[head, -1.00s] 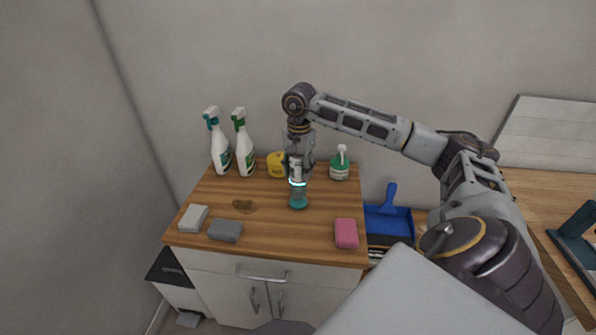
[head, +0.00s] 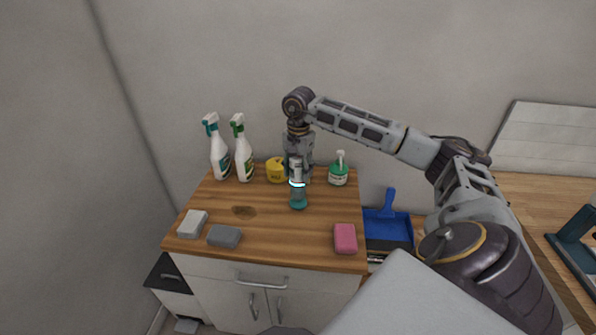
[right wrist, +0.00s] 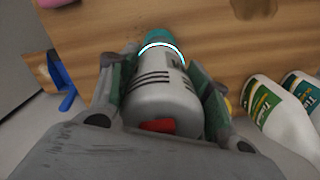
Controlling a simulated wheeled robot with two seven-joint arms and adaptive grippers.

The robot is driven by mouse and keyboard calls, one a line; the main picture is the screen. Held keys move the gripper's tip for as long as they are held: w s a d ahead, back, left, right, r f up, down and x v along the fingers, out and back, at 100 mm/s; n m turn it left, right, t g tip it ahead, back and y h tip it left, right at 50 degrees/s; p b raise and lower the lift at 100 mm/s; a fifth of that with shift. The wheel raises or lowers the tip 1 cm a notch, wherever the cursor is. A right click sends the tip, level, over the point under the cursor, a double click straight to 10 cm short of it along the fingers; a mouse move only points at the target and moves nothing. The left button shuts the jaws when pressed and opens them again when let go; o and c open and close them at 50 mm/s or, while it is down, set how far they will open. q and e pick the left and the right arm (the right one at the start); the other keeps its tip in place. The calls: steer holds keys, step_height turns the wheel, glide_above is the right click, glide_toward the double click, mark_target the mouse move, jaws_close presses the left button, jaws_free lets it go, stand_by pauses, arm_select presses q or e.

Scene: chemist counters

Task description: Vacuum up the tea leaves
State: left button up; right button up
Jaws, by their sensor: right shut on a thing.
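A small brown patch of tea leaves (head: 244,211) lies on the wooden counter top (head: 270,235), left of the middle. It also shows at the top edge of the right wrist view (right wrist: 248,7). My right gripper (head: 297,172) is shut on a hand-held vacuum (head: 298,196) with a grey body, a glowing ring and a teal nozzle end. The vacuum (right wrist: 160,95) points nozzle-down over the counter, right of the leaves and apart from them. I cannot tell whether its nozzle touches the wood. My left gripper is not in view.
Two spray bottles (head: 219,155), a yellow container (head: 276,170) and a green pump bottle (head: 339,174) stand along the back. A white sponge (head: 192,224), grey sponge (head: 224,236) and pink sponge (head: 345,238) lie near the front. A blue dustpan (head: 388,226) is at the right.

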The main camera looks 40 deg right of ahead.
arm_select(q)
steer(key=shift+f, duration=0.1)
arm_select(e)
steer(key=shift+s+d, duration=0.1)
steer(key=shift+d, duration=0.05)
stand_by(0.3)
steer(key=shift+s+d+b, duration=0.45)
steer(key=shift+s+b, duration=0.05)
steer(key=shift+s, duration=0.05)
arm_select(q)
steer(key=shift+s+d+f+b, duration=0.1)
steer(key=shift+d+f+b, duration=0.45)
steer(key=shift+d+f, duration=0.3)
arm_select(e)
steer(key=shift+s+d, duration=0.6)
steer(key=shift+s, duration=0.1)
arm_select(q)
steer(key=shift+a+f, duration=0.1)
arm_select(e)
steer(key=shift+s, duration=0.1)
